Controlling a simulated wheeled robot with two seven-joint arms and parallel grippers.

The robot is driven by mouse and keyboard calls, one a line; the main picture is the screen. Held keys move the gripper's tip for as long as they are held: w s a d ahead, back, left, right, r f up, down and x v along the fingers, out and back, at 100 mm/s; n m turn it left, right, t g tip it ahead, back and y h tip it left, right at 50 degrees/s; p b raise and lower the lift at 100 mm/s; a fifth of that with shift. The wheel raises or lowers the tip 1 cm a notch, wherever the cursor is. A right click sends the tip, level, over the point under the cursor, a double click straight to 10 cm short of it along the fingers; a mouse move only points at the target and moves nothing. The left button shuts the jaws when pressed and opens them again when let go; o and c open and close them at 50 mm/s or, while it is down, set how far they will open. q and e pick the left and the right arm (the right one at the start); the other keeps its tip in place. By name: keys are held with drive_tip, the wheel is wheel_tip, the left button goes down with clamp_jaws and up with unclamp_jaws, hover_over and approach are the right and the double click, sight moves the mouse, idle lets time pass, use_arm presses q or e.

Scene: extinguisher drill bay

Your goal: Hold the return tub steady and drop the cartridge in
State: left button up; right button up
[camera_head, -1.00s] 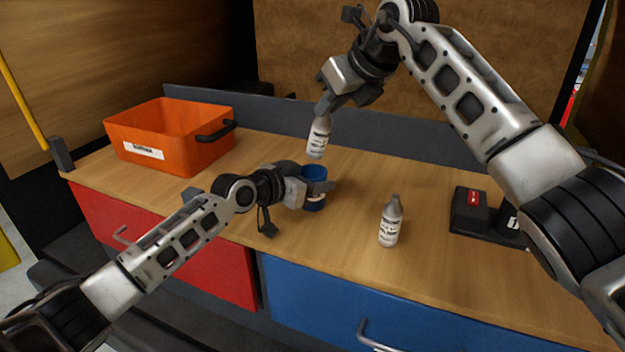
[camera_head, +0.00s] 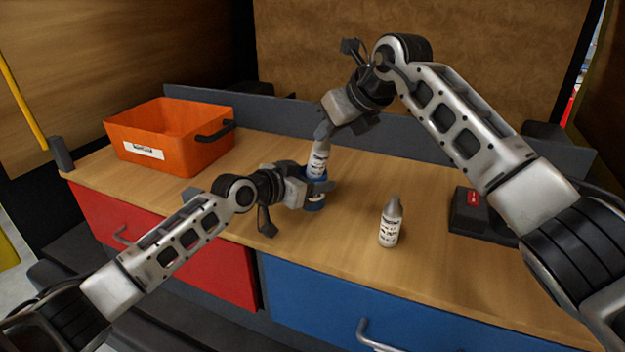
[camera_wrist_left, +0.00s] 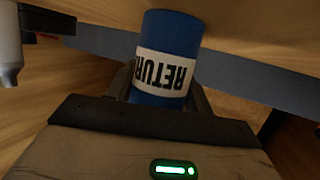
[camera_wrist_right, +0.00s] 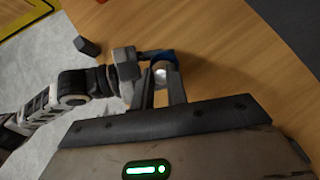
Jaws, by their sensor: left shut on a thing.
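The blue return tub (camera_head: 315,206) stands on the bench, and its white label shows in the left wrist view (camera_wrist_left: 168,72). My left gripper (camera_head: 318,188) is shut on the tub, with its fingers on either side. A white cartridge (camera_head: 318,161) is upright at the tub's mouth, its lower end hidden by the tub and left gripper. My right gripper (camera_head: 323,135) is above the tub with its fingers closed around the cartridge's top. In the right wrist view the cartridge's top (camera_wrist_right: 161,74) shows between the fingertips, over the blue tub (camera_wrist_right: 158,55).
A second white bottle (camera_head: 391,222) stands on the bench to the right of the tub. An orange bin (camera_head: 185,150) is at the back left.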

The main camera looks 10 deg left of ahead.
drive_tip(key=o, duration=0.4)
drive_tip(key=shift+o, duration=0.2)
drive_tip(key=v, duration=1.2)
drive_tip(key=shift+r, duration=0.1)
use_arm(q)
drive_tip(key=o, duration=1.1)
drive_tip(key=shift+o, duration=0.2)
